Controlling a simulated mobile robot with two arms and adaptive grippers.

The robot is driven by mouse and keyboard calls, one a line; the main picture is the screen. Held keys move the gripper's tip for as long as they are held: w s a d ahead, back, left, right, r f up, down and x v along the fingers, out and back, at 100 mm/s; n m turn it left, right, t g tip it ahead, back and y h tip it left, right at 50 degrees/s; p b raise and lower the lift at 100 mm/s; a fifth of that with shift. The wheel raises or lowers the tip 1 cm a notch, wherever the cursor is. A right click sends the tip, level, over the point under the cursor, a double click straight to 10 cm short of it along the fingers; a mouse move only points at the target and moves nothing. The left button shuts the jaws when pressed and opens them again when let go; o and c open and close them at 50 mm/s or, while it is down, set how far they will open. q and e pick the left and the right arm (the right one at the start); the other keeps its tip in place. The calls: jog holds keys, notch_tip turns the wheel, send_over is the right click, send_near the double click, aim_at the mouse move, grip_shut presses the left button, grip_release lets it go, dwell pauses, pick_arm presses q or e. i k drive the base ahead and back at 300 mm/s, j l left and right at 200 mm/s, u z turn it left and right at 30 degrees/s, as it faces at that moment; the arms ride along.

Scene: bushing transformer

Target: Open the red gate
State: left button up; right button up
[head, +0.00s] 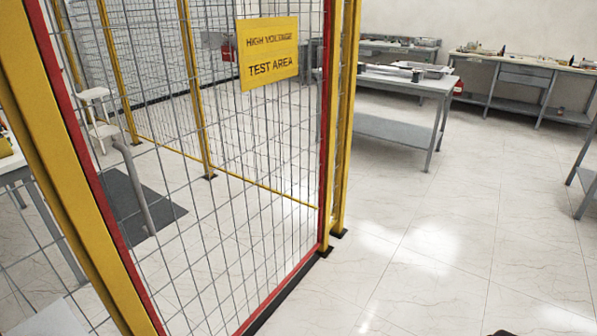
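The red gate (327,110) is a wire mesh panel in a red frame, filling the left and middle of the head view. Its left red upright (84,150) runs along a thick yellow post (62,165). Its right upright stands against another yellow post (346,120), and it looks closed between the two. A yellow "HIGH VOLTAGE TEST AREA" sign (267,70) hangs on the upper mesh. The gate's bottom rail (275,292) runs above a dark strip on the floor. I see no clear handle or latch. Neither gripper is in view.
Behind the mesh are a dark mat (130,203), a stool-like stand (97,130) and more yellow-framed fencing (193,90). Grey workbenches (390,130) stand beyond the gate to the right. The tiled floor (440,250) at right is clear. A dark object shows at the bottom right edge.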

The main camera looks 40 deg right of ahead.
aim_at(267, 47)
jog(key=z, duration=0.9)
jog(key=i+l+z, duration=0.1)
jog(key=l, duration=0.35)
jog(key=i+z, duration=0.05)
